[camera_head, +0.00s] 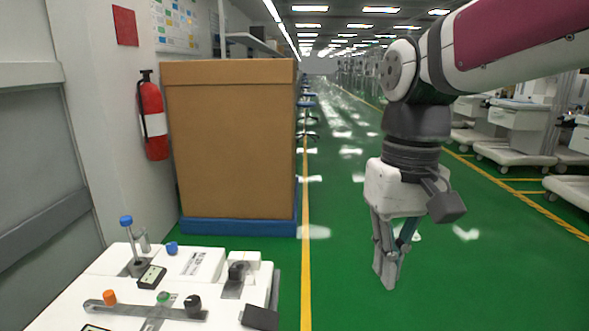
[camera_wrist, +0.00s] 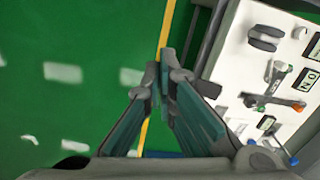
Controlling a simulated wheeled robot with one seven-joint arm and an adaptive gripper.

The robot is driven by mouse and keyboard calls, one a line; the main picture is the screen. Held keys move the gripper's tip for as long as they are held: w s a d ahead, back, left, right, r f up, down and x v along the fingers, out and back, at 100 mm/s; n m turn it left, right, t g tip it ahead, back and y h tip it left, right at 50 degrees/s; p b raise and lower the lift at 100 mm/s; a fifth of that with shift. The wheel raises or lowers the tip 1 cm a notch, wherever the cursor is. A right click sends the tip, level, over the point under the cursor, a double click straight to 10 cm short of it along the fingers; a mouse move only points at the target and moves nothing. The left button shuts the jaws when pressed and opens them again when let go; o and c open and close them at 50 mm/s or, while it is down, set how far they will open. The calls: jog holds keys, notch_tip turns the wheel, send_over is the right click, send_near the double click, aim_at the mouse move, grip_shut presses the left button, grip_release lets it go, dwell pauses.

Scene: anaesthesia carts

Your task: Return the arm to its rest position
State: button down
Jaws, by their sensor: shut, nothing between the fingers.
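My gripper (camera_head: 386,280) hangs down from my arm over the green floor, to the right of the white cart top (camera_head: 68,304) in the head view. Its fingers are together and hold nothing. In the wrist view my gripper (camera_wrist: 159,75) also shows with its fingers closed above the floor and yellow line. The arm reaches in from the upper right of the head view, with its forearm roughly level and the wrist bent downward. My gripper is apart from the cart and touches nothing that I can see.
The cart top carries several knobs, a grey bar (camera_head: 135,308) and a blue-capped post (camera_head: 127,222). A large cardboard box (camera_head: 232,140) stands on a blue base behind it. A fire extinguisher (camera_head: 152,118) hangs on the left wall. White carts (camera_head: 515,115) line the right; the aisle between is clear.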

jog(key=s+d+f+m, duration=0.1)
jog(key=s+d+f, duration=0.2)
jog(key=s, duration=0.7)
jog(key=s+d+f+m, duration=0.1)
jog(key=s+d+f, duration=0.2)
jog(key=s, duration=0.7)
notch_tip(320, 180, up, 30)
jog(key=t+p, duration=0.4)
jog(key=p, duration=2.3)
jog(key=shift+d+f+t+p, duration=0.2)
jog(key=shift+d+t+p, duration=0.15)
jog(key=shift+d, duration=0.1)
jog(key=shift+w, duration=0.1)
